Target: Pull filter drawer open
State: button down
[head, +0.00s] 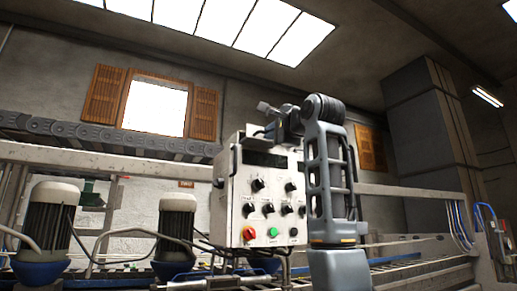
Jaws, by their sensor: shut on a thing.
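My arm rises in front of the right side of a pale control box (228,200). It bends left at the top, so my gripper (254,130) is at the box's upper edge. The gripper is small and partly hidden by my wrist. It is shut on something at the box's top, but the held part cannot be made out. I cannot pick out a filter drawer or its handle in this view.
Two motors with pale caps (57,193) and blue bases stand at the left, with cables around them. A long rail (110,160) runs behind the box. A dark chain-like conveyor (100,133) is above it. Blue hoses (484,215) hang at the right.

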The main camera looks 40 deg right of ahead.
jog(key=r+b+v, duration=0.1)
jog(key=v, duration=0.6)
jog(key=shift+s+a+r, duration=0.1)
jog(key=c, duration=1.2)
grip_release()
jog(key=b+v, duration=0.2)
jog(key=v, duration=0.5)
jog(key=shift+s, duration=0.4)
jog(key=shift+w, duration=0.1)
